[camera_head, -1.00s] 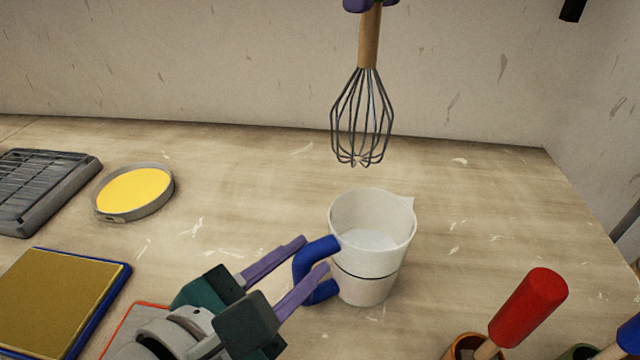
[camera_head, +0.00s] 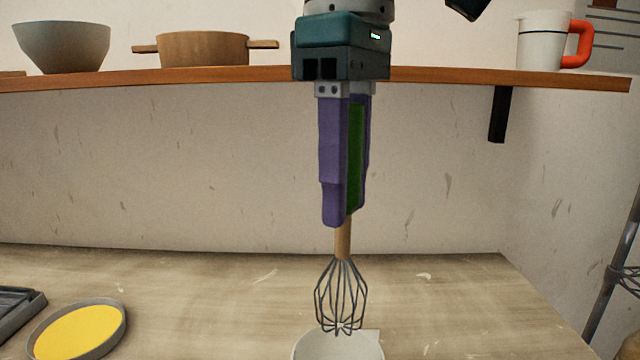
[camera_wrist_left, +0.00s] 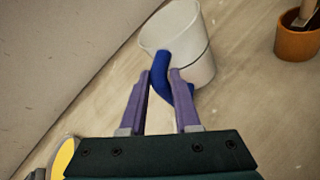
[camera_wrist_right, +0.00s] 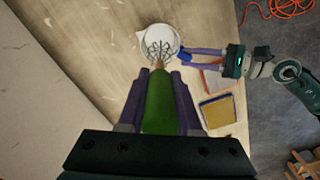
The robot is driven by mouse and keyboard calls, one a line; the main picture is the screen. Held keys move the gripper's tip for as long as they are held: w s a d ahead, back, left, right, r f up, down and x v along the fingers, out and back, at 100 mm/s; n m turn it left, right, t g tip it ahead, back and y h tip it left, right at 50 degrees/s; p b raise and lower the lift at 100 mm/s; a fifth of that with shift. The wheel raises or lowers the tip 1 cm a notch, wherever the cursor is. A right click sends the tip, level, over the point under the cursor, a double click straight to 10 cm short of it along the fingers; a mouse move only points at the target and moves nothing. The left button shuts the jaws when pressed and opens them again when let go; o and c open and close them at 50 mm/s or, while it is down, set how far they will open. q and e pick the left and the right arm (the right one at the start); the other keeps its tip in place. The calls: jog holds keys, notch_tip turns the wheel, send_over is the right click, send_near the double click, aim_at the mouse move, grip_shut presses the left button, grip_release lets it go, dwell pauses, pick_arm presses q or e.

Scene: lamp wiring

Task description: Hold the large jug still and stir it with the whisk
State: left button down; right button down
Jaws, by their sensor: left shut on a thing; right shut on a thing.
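The large white jug (camera_head: 338,346) stands on the worktop, cut off by the bottom edge of the head view. Its blue handle (camera_wrist_left: 163,70) is between the fingers of my left gripper (camera_wrist_left: 160,76), which is shut on it. My right gripper (camera_head: 346,215) points down and is shut on the green part of the whisk's handle (camera_wrist_right: 158,105). The whisk (camera_head: 341,295) hangs upright, and its wire tip overlaps the jug's far rim in the head view. In the right wrist view the wires show over the jug's mouth (camera_wrist_right: 158,35). How deep the tip is, I cannot tell.
A shelf (camera_head: 430,76) with a bowl (camera_head: 62,46), a wooden pot (camera_head: 203,48) and a mug (camera_head: 543,42) runs behind my right gripper. A round yellow dish (camera_head: 78,332) lies left.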

aim_at(341, 334)
notch_tip(341, 334, down, 16)
jog(key=shift+r, duration=0.25)
dwell(0.5)
jog(key=shift+s, duration=0.1)
jog(key=shift+s, duration=0.25)
jog(key=shift+w+d, duration=0.2)
jog(key=shift+d, duration=0.1)
jog(key=shift+w+a, duration=0.15)
jog(key=shift+a, duration=0.25)
jog(key=shift+s, duration=0.4)
jog(key=shift+d, duration=0.15)
